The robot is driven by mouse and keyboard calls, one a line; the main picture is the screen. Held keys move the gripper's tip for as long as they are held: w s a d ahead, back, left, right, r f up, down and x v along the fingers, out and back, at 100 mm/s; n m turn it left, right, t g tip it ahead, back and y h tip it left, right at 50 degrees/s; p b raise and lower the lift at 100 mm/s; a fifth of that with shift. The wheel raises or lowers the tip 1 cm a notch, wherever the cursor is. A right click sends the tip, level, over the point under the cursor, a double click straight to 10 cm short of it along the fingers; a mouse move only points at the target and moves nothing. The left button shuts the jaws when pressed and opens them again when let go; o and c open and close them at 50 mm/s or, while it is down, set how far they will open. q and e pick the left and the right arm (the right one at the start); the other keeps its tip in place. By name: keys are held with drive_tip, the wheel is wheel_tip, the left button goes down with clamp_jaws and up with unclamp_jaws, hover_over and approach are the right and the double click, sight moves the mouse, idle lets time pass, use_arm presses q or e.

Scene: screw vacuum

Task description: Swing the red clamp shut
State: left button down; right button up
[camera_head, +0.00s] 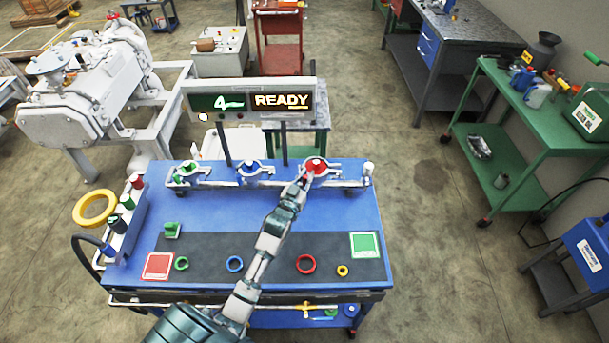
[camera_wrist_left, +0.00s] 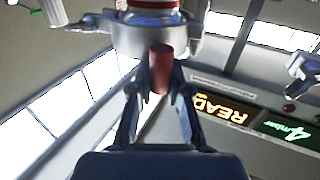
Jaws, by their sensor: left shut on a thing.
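The red clamp (camera_head: 317,164) sits on the pipe at the back of the blue table, right of the blue clamp (camera_head: 249,169) and the green clamp (camera_head: 187,170). My left gripper (camera_head: 304,177) reaches up to its front left side. In the left wrist view its two fingers close on a red cylindrical handle (camera_wrist_left: 161,70) below a pale metal ring fitting (camera_wrist_left: 152,32). The clamp's own jaws are partly hidden by the gripper, and I cannot tell how far they stand open. My right gripper is not in view.
A sign (camera_head: 250,101) reading "4" and "READY" stands behind the pipe. A dark mat (camera_head: 205,248) at the front holds green, blue, red and yellow rings. A rack with coloured pieces (camera_head: 125,217) and a large yellow ring (camera_head: 94,208) are at the left.

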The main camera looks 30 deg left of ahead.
use_arm(q)
drive_tip(key=shift+r+n+y, duration=0.3)
drive_tip(key=shift+r, duration=0.05)
drive_tip(key=shift+w+d+f, duration=0.1)
drive_tip(key=shift+w+d, duration=0.05)
drive_tip(key=shift+d, duration=0.05)
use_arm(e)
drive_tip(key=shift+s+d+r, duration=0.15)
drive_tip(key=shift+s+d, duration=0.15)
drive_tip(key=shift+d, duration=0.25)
use_arm(q)
drive_tip(key=c, duration=1.1)
unclamp_jaws()
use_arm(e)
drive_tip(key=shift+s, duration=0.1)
